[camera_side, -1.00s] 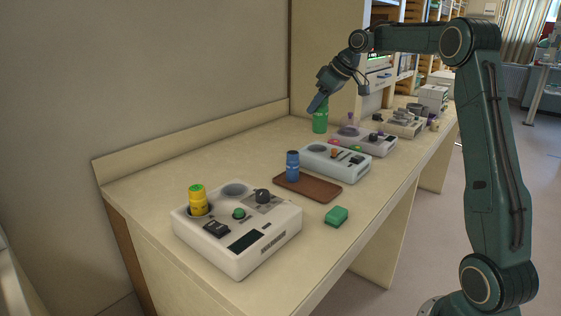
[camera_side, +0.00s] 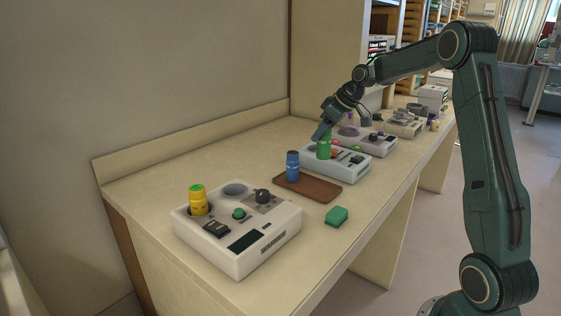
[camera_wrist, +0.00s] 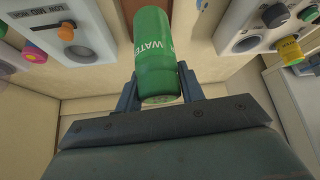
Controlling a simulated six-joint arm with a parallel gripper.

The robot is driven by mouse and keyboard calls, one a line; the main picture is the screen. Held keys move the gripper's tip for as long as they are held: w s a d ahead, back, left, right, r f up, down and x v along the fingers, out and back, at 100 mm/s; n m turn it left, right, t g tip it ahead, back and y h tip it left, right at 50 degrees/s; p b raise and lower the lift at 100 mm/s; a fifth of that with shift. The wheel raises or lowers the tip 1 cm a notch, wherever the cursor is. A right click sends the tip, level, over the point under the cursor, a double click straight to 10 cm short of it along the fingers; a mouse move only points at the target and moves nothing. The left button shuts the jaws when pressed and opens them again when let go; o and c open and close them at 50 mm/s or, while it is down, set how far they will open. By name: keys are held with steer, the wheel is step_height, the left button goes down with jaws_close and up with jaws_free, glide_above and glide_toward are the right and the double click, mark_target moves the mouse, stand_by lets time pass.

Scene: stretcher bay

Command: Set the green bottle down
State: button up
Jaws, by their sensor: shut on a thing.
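The green bottle (camera_side: 324,149) is in my gripper (camera_side: 321,136) in the side view, in front of or above the middle white device (camera_side: 338,168); I cannot tell whether it touches anything below. In the wrist view the bottle (camera_wrist: 153,52) fills the space between the two fingers of my gripper (camera_wrist: 160,88), with white lettering on its side. My gripper is shut on it.
A blue bottle (camera_side: 292,166) stands on a brown tray (camera_side: 318,190). A yellow bottle (camera_side: 197,201) sits in the nearest white device (camera_side: 262,228), beside an empty round recess (camera_side: 235,189). A green block (camera_side: 336,216) lies near the front edge. The counter behind the tray is clear.

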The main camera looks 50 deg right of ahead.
steer(key=shift+f, duration=5.85)
steer(key=shift+f, duration=0.1)
steer(key=o, duration=1.1)
steer(key=shift+c, duration=0.2)
steer(key=shift+s+d+r, duration=0.1)
steer(key=shift+s+r, duration=0.15)
steer(key=shift+r, duration=0.35)
steer(key=v, duration=1.1)
